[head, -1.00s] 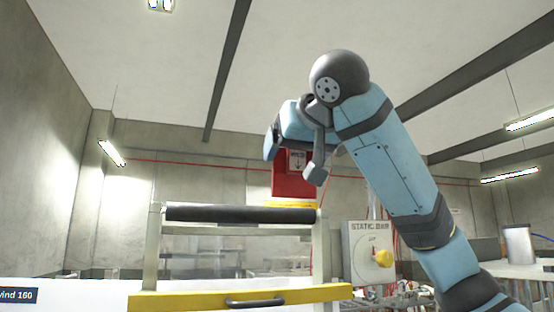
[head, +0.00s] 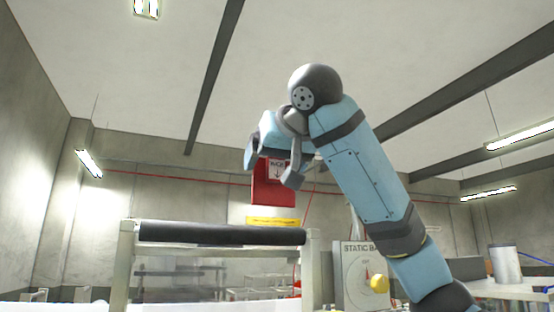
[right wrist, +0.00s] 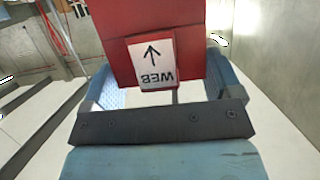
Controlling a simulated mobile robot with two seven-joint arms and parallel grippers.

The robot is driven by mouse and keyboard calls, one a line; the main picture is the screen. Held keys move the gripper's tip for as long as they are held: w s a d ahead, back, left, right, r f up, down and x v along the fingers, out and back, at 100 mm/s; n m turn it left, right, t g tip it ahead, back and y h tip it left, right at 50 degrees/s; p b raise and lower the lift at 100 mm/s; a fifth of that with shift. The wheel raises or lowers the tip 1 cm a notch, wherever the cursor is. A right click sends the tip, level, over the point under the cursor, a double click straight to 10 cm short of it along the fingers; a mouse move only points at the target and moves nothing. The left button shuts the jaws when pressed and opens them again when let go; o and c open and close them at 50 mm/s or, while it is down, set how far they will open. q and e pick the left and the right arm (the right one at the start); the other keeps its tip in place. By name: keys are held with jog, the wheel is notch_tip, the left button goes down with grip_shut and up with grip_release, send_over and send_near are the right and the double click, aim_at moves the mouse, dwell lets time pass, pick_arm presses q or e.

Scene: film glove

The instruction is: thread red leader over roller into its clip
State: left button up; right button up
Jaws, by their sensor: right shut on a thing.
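The red leader (head: 273,188) hangs from my right gripper (head: 271,166). It carries a white label with an arrow. The right wrist view shows the leader (right wrist: 185,30) too, its label reading WEB upside down. The gripper is shut on it, though the grip itself is partly hidden. The black roller (head: 220,234) lies level across a pale frame. In the head view the leader's lower edge appears above the roller's right part, with a gap. A yellow strip (head: 272,221) shows between them; what it belongs to is unclear. I cannot make out the clip. My left gripper is out of view.
A metal cylinder (head: 504,263) stands at the far right. The space above and left of the roller looks clear.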

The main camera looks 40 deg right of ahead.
jog(key=shift+w+d+r+p, duration=0.75)
jog(key=shift+w+p, duration=1.1)
jog(key=shift+w, duration=1.95)
jog(key=shift+w+d+r+p, duration=0.75)
jog(key=shift+w+p, duration=1.05)
jog(key=shift+w, duration=2)
jog(key=w+a+f, duration=0.3)
jog(key=w, duration=0.1)
jog(key=shift+w+p, duration=0.3)
jog(key=shift+w, duration=0.05)
jog(key=shift+f+b, duration=0.65)
jog(key=shift+f, duration=0.25)
jog(key=shift+f+b, duration=1.4)
jog(key=shift+f, duration=0.75)
jog(key=o, duration=0.7)
